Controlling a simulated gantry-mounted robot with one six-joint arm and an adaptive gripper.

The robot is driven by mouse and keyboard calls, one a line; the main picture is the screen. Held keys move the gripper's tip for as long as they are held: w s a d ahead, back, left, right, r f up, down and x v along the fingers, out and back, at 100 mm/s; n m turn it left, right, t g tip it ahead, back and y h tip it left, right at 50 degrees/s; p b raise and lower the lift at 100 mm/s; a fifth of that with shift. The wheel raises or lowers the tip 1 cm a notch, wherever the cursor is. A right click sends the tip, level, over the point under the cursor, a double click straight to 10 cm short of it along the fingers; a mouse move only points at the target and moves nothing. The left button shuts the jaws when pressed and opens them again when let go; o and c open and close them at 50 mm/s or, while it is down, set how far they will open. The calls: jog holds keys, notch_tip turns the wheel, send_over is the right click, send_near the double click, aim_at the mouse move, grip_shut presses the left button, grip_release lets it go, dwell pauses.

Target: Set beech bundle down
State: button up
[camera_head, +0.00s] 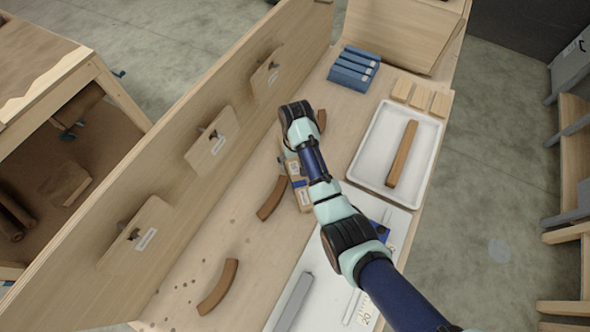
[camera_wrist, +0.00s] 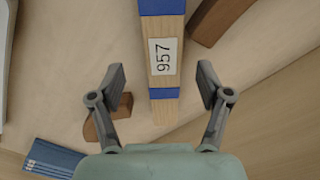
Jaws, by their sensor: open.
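The beech bundle (camera_wrist: 162,85) is a pale wooden bundle with blue bands and a white label reading 957. In the wrist view it lies on the bench top, its near end between the spread fingers of my gripper (camera_wrist: 162,88), with a gap on both sides. In the head view the bundle (camera_head: 302,196) shows partly beside my arm, and its far part is hidden under the arm. My gripper is open, and the head view hides its fingers behind my wrist.
Curved brown pieces (camera_head: 218,287) (camera_head: 271,198) lie on the bench. A white tray (camera_head: 353,167) with a brown bar (camera_head: 402,154) stands right. Blue blocks (camera_head: 353,69) and small pale blocks (camera_head: 420,97) are at the back. An upright panel (camera_head: 170,165) with hanging tags borders the left.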

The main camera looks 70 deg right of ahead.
aim_at(294, 168)
jog(key=f+b, duration=0.1)
jog(key=f, duration=0.4)
jog(key=shift+w, duration=0.2)
jog(key=c, duration=1.4)
grip_shut()
jog(key=shift+r, duration=0.1)
